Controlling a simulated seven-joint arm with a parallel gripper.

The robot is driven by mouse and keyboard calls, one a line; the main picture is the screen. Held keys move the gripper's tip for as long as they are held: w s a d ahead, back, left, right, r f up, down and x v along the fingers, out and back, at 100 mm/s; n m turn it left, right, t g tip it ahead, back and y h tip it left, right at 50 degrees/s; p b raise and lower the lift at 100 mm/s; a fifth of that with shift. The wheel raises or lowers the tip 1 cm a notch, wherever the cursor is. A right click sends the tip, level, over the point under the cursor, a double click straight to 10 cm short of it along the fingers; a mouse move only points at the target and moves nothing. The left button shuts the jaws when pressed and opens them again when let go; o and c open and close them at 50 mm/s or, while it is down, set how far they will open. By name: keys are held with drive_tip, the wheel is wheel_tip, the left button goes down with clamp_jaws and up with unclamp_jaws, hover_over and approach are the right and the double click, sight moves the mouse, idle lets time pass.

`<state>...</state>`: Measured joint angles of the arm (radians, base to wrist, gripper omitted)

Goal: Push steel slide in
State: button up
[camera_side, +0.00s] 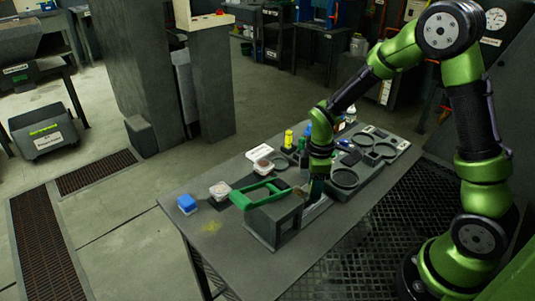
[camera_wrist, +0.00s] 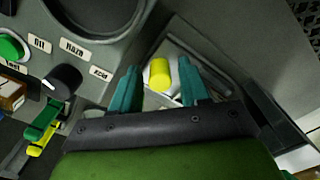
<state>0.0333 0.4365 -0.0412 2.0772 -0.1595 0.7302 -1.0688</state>
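My gripper (camera_side: 316,190) points down at the right end of a grey box (camera_side: 275,221) with a green handle on the table. A pale metal strip, probably the steel slide (camera_side: 318,209), shows low beside the gripper at that end of the box. In the wrist view the two teal fingers of my gripper (camera_wrist: 158,85) stand apart. A yellow knob (camera_wrist: 159,72) shows between them over a pale metal surface, probably the slide (camera_wrist: 184,54). I see gaps beside the knob. The fingertips' contact with the slide cannot be made out.
A grey panel (camera_side: 345,193) with round rings lies right of the gripper. Behind stand a yellow bottle (camera_side: 288,139) and other bottles.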

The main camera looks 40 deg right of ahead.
sight(304, 191)
clamp_jaws()
drive_tip(key=a, duration=0.4)
drive_tip(key=shift+a, duration=0.25)
drive_tip(key=shift+o, duration=0.8)
unclamp_jaws()
wheel_tip(304, 191, up, 17)
drive_tip(key=shift+c, duration=0.4)
